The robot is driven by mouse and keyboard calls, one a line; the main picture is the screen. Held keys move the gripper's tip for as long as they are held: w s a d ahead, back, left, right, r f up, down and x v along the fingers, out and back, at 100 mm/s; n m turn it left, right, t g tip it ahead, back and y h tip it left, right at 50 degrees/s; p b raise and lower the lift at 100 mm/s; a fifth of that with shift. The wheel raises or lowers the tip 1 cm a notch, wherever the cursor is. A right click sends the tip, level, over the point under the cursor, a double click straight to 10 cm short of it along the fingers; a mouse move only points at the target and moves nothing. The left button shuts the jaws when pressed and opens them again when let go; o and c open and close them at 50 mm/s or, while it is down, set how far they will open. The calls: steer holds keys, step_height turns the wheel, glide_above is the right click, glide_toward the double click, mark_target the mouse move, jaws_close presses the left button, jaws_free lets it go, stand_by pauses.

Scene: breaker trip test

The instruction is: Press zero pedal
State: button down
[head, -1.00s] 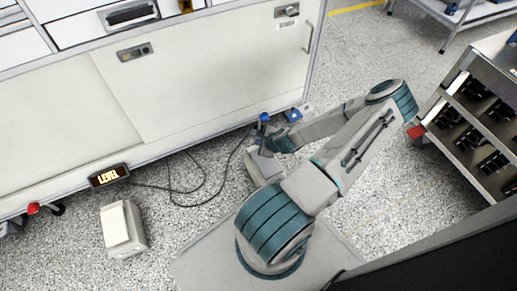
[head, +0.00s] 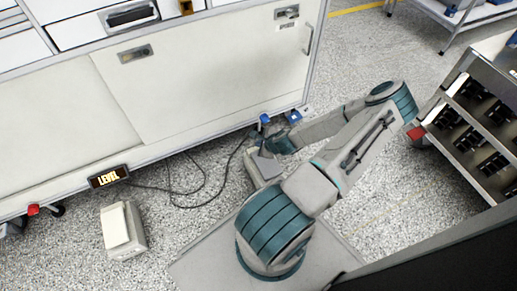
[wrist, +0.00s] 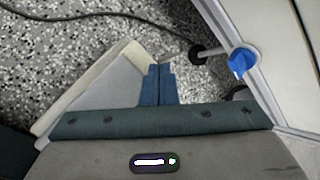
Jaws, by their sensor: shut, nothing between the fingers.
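A pale pedal box (head: 258,168) with a grey top plate sits on the floor beside the cabinet, partly hidden by my arm. It also shows in the wrist view (wrist: 105,98). My gripper (head: 266,149) points down at its far end. In the wrist view, its blue fingers (wrist: 160,84) are shut and empty, over the pedal's edge; I cannot tell whether they touch it. A second pale pedal box (head: 123,230) stands apart on the floor at left. No label is readable on either.
The white cabinet (head: 200,80) runs along the back, with a blue-topped foot (wrist: 240,63) close beside my gripper. Black cables (head: 190,190) lie on the floor. A shelf rack (head: 478,120) stands at right. Floor between the two pedals is otherwise clear.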

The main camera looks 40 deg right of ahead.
steer(key=shift+f, duration=0.1)
stand_by(0.7)
steer(key=shift+f, duration=0.35)
steer(key=shift+s+a+f+b, duration=0.1)
steer(key=shift+s+f+b, duration=0.05)
steer(key=shift+f+b, duration=0.45)
steer(key=shift+s+a+f+b, duration=0.15)
steer(key=shift+f+b, duration=0.25)
steer(key=shift+f, duration=0.25)
stand_by(1.3)
steer(key=shift+r, duration=0.15)
steer(key=shift+r+p, duration=0.45)
steer(key=shift+p, duration=0.1)
steer(key=shift+s+d+r+p, duration=0.15)
steer(key=shift+r+p, duration=0.35)
steer(key=shift+r, duration=0.2)
steer(key=shift+r, duration=0.1)
